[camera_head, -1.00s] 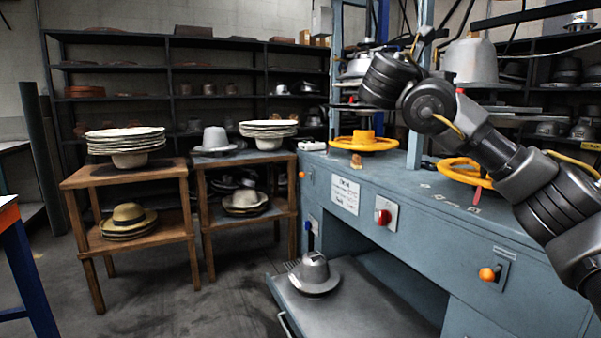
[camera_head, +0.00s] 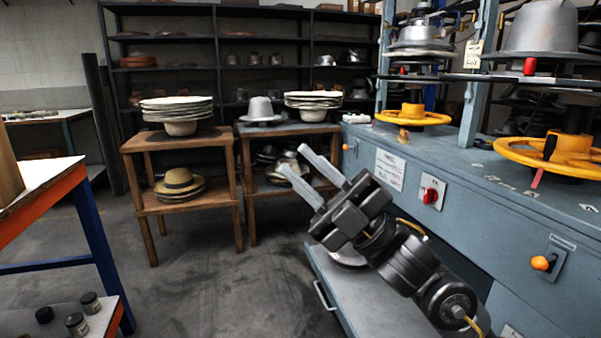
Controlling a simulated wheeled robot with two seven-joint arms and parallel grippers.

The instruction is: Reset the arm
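My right arm comes in from the lower right in front of the blue hat press (camera_head: 440,165). My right gripper (camera_head: 306,170) points up and to the left, its two grey fingers apart with nothing between them. It is in front of the press's lower opening and near the right wooden stand. A grey metal hat form on the pull-out shelf (camera_head: 335,285) is mostly hidden behind the gripper; only part of its brim (camera_head: 347,258) shows. My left gripper is not in view.
Two wooden stands (camera_head: 180,142) hold hats and stacked pale brims. An orange-edged table (camera_head: 45,205) is close on the left, with small jars (camera_head: 77,323) below. Yellow handwheels (camera_head: 412,117) sit on the press. The floor (camera_head: 215,290) between is clear.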

